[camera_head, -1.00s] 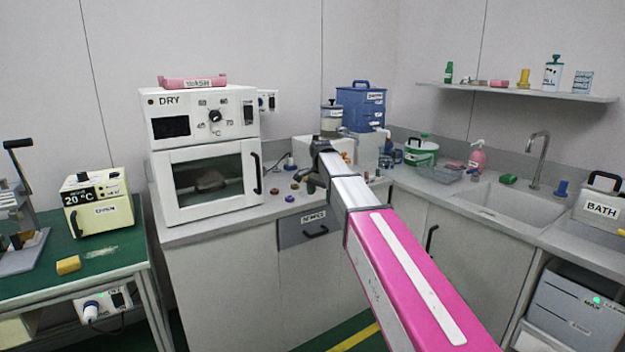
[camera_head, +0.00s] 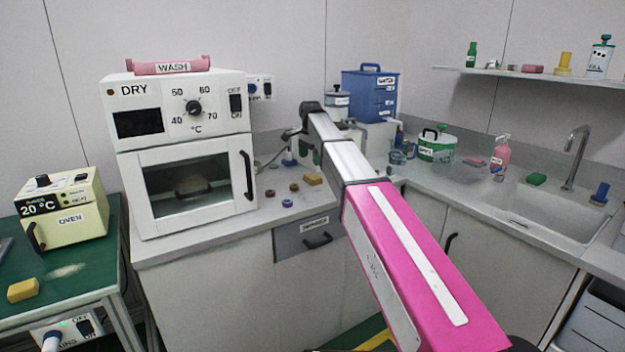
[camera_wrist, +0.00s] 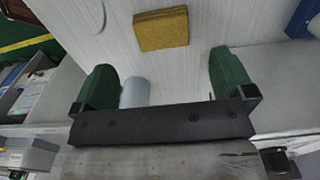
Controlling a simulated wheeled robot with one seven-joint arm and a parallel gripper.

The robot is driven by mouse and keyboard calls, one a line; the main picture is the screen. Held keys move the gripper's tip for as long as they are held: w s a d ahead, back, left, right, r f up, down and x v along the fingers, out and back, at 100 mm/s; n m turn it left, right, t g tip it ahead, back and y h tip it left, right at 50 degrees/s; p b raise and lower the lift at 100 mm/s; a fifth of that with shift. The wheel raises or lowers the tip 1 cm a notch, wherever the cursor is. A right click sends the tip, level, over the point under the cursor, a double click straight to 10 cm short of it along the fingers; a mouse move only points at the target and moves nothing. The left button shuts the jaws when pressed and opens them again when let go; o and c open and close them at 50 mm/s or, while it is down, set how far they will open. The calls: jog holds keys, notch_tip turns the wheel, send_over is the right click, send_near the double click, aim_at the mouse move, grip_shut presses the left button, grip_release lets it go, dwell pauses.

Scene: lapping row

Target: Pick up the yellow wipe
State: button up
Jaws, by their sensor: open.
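A mustard-yellow block-like wipe (camera_wrist: 160,28) lies on a pale surface in the wrist view, beyond the fingertips and apart from them. My gripper (camera_wrist: 163,78) is open, with its two green fingers spread and nothing held between them. In the head view a small yellow-tan piece (camera_head: 313,179) lies on the counter beside my arm, and a yellow block (camera_head: 23,290) lies on the green table at left. I cannot tell for certain which of them the wrist view shows. My fingers are not clear in the head view, behind my arm.
A white DRY oven (camera_head: 190,150) stands on the counter (camera_head: 215,232) left of my arm, with several small round pieces near it. A blue drawer box (camera_head: 370,97), a green-white tub (camera_head: 436,145) and a pink spray bottle (camera_head: 500,158) stand behind and right. The sink (camera_head: 535,210) is at right.

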aim_at(312, 176)
notch_tip(312, 176, down, 4)
jog(key=shift+r, duration=0.2)
jog(key=shift+w+d+f, duration=0.1)
jog(key=shift+d+f, duration=0.05)
jog(key=shift+f, duration=0.75)
jog(key=shift+w+d+f, duration=0.1)
jog(key=shift+w+f, duration=0.05)
jog(key=shift+f, duration=0.75)
jog(key=shift+w+d+f, duration=0.1)
jog(key=shift+d+f, duration=0.05)
jog(key=shift+f, duration=0.75)
jog(key=c, duration=0.8)
